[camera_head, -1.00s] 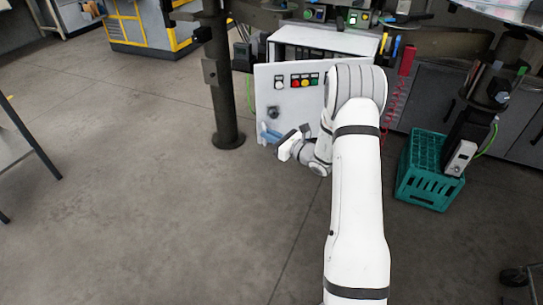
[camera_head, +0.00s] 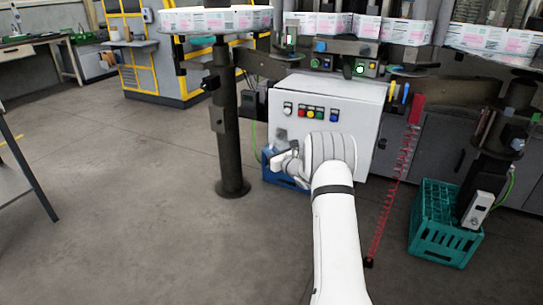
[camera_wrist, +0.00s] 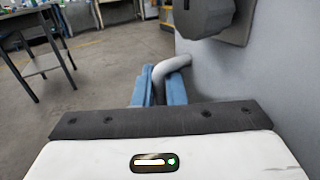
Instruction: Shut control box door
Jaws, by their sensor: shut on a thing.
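The control box (camera_head: 340,88) is a pale grey cabinet below the machine. Its door (camera_head: 345,118) faces me with a row of coloured buttons, and it looks close to or against the box front; I cannot tell if a small gap is left. The handle joins the door's face, which fills the right of the wrist view (camera_wrist: 275,85). A dark latch knob (camera_wrist: 205,14) sits above the handle. My arm hides the door's lower right part.
A dark post (camera_head: 228,130) stands just left of the box. A blue crate (camera_head: 283,181) is on the floor below the box. A green crate (camera_head: 440,232) and a red coiled cable (camera_head: 392,195) are to the right. Floor at left front is open.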

